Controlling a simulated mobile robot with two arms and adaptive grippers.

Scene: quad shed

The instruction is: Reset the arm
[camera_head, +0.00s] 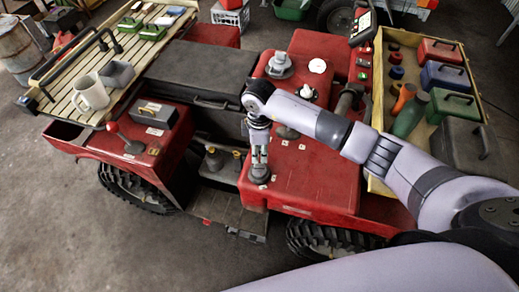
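My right arm (400,172) reaches in from the right across a red quad bike (318,182). My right gripper (259,172) points down at the red body's near left edge, beside the dark footwell. Its fingers look close together, but they are too small to tell if they are open or shut. I see nothing clearly held in it. Whether the tips touch the red body is unclear. My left gripper is not in view.
A wooden tray (378,100) at the right holds a green bottle (409,116) and several toolboxes. The concrete floor (60,235) at lower left is clear.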

